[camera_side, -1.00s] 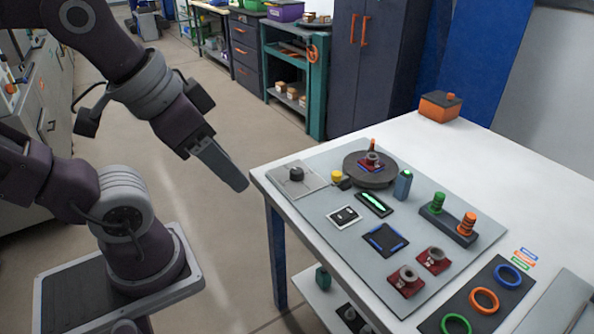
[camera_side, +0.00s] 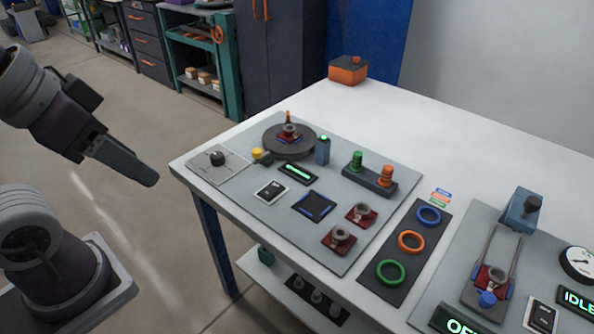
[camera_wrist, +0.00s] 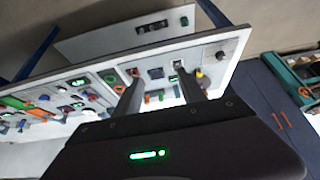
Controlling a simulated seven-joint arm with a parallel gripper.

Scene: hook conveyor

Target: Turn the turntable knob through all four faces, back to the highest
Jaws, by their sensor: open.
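The black turntable knob (camera_side: 217,157) stands on a light grey square plate (camera_side: 218,172) at the near left corner of the table. The dark round turntable (camera_side: 271,148) is just right of it and carries a red block with a grey ring-like part (camera_side: 290,132); an orange post rises behind the block. My gripper (camera_side: 152,179) hangs off the table's left edge, apart from the knob and empty. In the wrist view its two fingers (camera_wrist: 157,73) are spread, with the table beyond them. The knob's pointer mark is too small to read.
A yellow button (camera_side: 257,153), a blue-grey post with a green light (camera_side: 323,150) and a green-lit display (camera_side: 298,173) stand close around the turntable. Free floor lies left of the table.

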